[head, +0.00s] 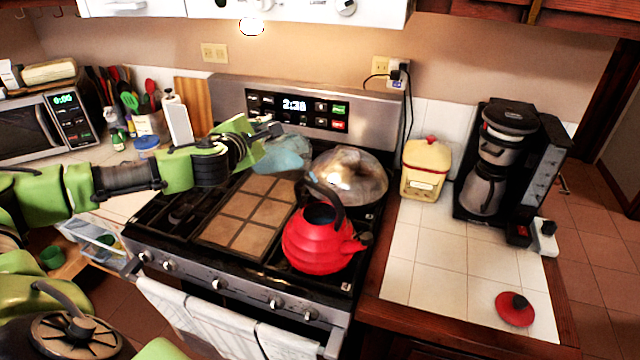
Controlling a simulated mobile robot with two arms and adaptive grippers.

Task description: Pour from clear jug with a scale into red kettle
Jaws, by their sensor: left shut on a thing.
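The red kettle (318,240) stands upright on the stove's front right burner. Its dark handle arches over the top, and its spout points right. A pale bluish, see-through vessel (287,154), which looks like the clear jug, is at my left gripper (266,133), above the back of the stove and behind and left of the kettle. My left gripper is shut on it. The jug looks tilted; its scale and contents cannot be made out. My right gripper is not in view.
A shiny rounded pan or dome (350,178) is on the back right burner, close behind the kettle. A red lid (515,309) lies on the right counter. A yellow canister (426,170) and a coffee maker (490,165) stand behind it. The counter's front is mostly clear.

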